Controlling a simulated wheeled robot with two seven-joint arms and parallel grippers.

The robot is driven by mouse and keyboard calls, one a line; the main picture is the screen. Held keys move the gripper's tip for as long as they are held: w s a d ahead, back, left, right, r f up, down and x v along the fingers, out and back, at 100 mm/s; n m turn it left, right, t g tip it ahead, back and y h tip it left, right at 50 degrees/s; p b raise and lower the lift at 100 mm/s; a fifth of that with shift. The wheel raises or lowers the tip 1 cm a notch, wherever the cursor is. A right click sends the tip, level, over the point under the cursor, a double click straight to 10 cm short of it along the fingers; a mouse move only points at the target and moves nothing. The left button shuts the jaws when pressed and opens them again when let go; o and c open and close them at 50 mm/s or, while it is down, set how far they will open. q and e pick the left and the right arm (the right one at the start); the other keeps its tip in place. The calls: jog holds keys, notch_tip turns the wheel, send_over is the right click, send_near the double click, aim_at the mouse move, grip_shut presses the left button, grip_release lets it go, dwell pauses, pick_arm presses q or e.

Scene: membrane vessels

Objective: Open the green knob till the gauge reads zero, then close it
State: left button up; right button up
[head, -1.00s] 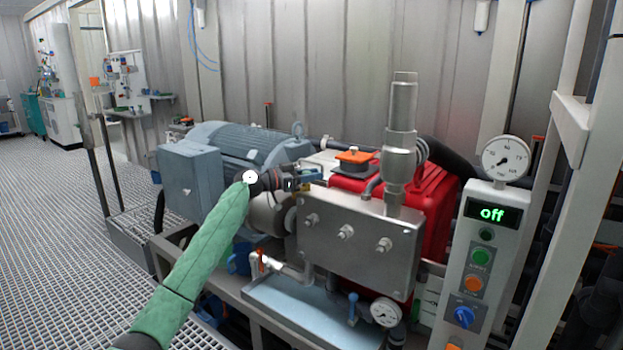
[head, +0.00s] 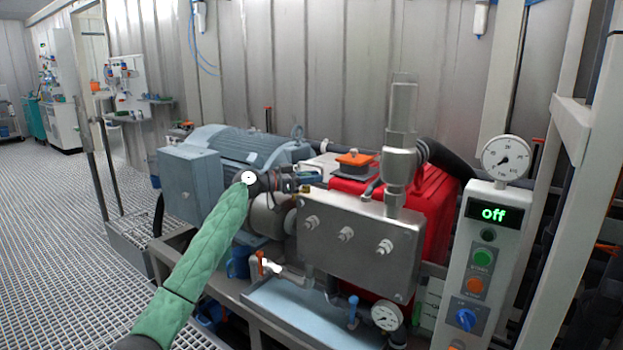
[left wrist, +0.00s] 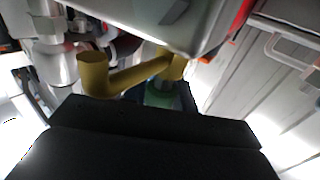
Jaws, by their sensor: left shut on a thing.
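My left gripper (head: 290,184) is at the end of the green-sleeved arm, behind the top left of the steel pump block (head: 360,240). In the left wrist view its dark jaws (left wrist: 160,108) are shut around a green piece (left wrist: 158,96), which looks like the green knob, beside a yellow pipe (left wrist: 130,76). The knob is hidden in the head view. A round gauge (head: 507,158) sits on top of the control panel, its needle pointing to the lower left. A smaller gauge (head: 387,316) is low at the block's front; its reading is too small to tell. My right gripper is not in view.
The control panel (head: 480,270) shows "off" above green, orange and blue controls. A blue-grey motor (head: 235,150) is left of the block, and a red housing (head: 430,205) is behind it. A blue-handled valve (head: 352,310) stands below. Grating floor (head: 60,230) is clear at left.

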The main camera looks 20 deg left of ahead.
pick_arm(q)
jog(key=o, duration=1)
jog(key=v, duration=0.7)
jog(key=shift+s+a, duration=0.25)
jog(key=shift+a, duration=0.1)
